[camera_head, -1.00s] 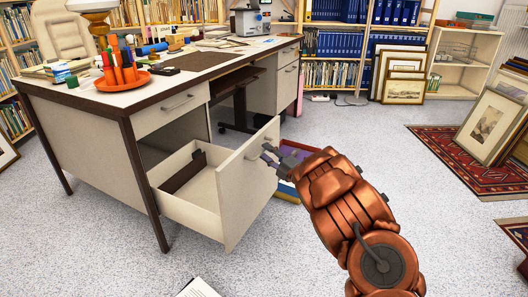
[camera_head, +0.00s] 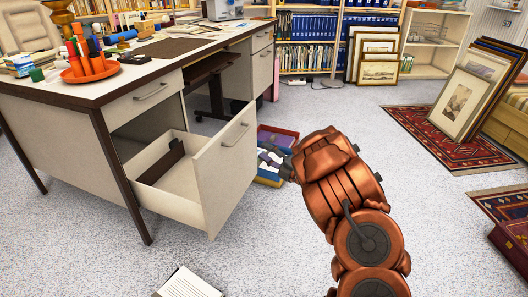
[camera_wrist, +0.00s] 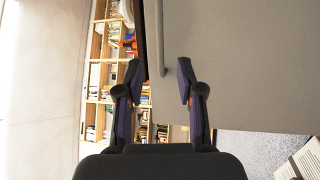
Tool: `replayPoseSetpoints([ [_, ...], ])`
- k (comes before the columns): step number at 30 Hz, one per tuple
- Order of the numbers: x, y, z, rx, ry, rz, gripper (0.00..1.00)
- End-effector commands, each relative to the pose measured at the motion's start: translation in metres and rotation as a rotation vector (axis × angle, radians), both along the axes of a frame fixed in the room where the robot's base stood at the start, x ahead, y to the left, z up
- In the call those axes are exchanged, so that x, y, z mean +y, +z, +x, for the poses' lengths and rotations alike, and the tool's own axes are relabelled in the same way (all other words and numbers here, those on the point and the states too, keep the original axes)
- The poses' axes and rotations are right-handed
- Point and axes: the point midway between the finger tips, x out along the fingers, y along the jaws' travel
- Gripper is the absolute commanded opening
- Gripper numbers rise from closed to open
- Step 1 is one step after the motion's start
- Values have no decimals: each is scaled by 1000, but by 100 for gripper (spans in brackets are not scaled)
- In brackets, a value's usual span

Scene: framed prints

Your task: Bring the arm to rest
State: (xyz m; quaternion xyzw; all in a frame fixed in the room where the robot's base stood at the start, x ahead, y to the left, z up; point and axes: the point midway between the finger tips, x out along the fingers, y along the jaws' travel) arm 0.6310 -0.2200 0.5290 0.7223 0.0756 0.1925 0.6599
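My gripper (camera_wrist: 158,82) is open in the wrist view, with its two dark fingers apart and nothing between them. Beyond the fingers are the grey drawer front and its handle (camera_wrist: 160,40). In the head view my copper arm reaches from the lower right toward the desk, and my gripper is mostly hidden behind the wrist. The lower desk drawer (camera_head: 225,170) stands pulled out, and its handle (camera_head: 236,134) is free. A gap of floor shows between my wrist and the drawer front.
The desk (camera_head: 80,150) carries an orange tray (camera_head: 90,75) of bottles. A box (camera_head: 276,138) with items lies on the floor beyond the drawer. An open book (camera_head: 187,284) lies in front. Framed prints (camera_head: 462,105) lean at right on a red rug (camera_head: 448,148). Grey floor is clear between.

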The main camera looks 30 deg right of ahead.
Motion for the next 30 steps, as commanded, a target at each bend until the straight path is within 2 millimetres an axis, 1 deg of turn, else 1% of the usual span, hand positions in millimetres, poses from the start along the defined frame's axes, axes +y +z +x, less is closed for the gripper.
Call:
replayPoseSetpoints([
  [20, 0, 1, -2, 2, -1, -2, 37],
  [23, -2, 13, 3, 24, -20, -9, 37],
  [25, -8, 27, 9, 61, -55, -21, 37],
  [29, -22, 63, 22, 159, -156, -34, 37],
  [30, -27, 76, 25, 188, -194, -34, 37],
])
